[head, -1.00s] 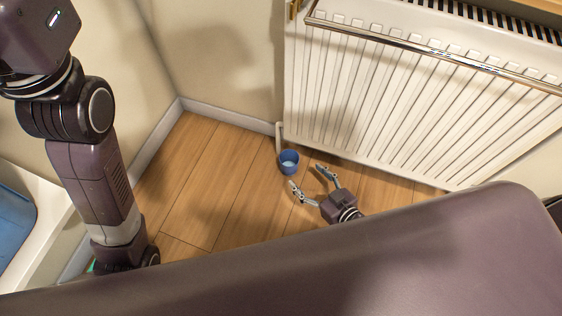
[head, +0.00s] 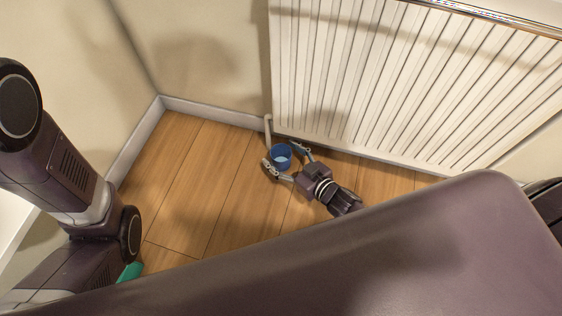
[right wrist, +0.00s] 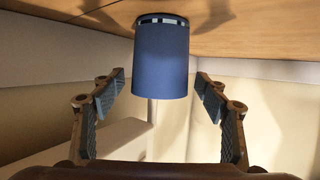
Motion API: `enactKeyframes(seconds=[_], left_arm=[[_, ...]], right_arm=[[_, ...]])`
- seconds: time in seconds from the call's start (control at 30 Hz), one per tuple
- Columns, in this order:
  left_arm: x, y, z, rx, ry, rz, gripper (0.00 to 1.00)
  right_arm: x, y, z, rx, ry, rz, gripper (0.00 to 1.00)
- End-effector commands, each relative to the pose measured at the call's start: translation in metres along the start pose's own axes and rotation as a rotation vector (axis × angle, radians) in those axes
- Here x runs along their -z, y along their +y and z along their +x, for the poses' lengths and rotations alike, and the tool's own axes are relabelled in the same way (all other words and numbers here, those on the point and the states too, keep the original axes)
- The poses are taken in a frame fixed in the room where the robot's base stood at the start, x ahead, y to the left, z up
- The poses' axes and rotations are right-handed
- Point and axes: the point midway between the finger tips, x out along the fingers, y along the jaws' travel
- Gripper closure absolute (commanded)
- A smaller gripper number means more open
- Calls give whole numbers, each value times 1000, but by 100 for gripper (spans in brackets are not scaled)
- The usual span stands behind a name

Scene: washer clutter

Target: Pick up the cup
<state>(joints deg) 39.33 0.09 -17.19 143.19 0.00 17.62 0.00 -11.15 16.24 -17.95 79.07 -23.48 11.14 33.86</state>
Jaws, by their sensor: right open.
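The blue cup (head: 281,158) stands on the wooden floor near the foot of the radiator. In the right wrist view the cup (right wrist: 161,62) appears upside down, between the two fingers, with a gap visible on each side. My right gripper (head: 283,156) is open, with one finger on either side of the cup; it also shows in the right wrist view (right wrist: 160,78). My left arm comes in from the left, but its gripper is not seen.
The white radiator (head: 390,85) rises right behind the cup, with a pale pipe (head: 268,130) close to it. The skirting board (head: 215,113) and wall corner lie to the left. Wooden floor (head: 195,195) left of the cup is clear. A green object (head: 131,271) shows at the lower left.

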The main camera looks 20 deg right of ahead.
Motion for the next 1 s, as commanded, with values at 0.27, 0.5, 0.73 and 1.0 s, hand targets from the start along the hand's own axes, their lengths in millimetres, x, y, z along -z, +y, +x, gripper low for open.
enactKeyframes(seconds=[0.27,0.5,0.73,1.0], left_arm=[[3,1,1,-3,9,1,59],[3,1,1,-3,9,1,59],[4,1,1,-3,9,1,59],[3,1,2,-3,10,1,59]], right_arm=[[0,0,5,-1,-1,1,32],[0,0,5,-1,-1,1,53],[0,0,5,-1,-1,1,78],[1,0,5,-1,-1,1,82]])
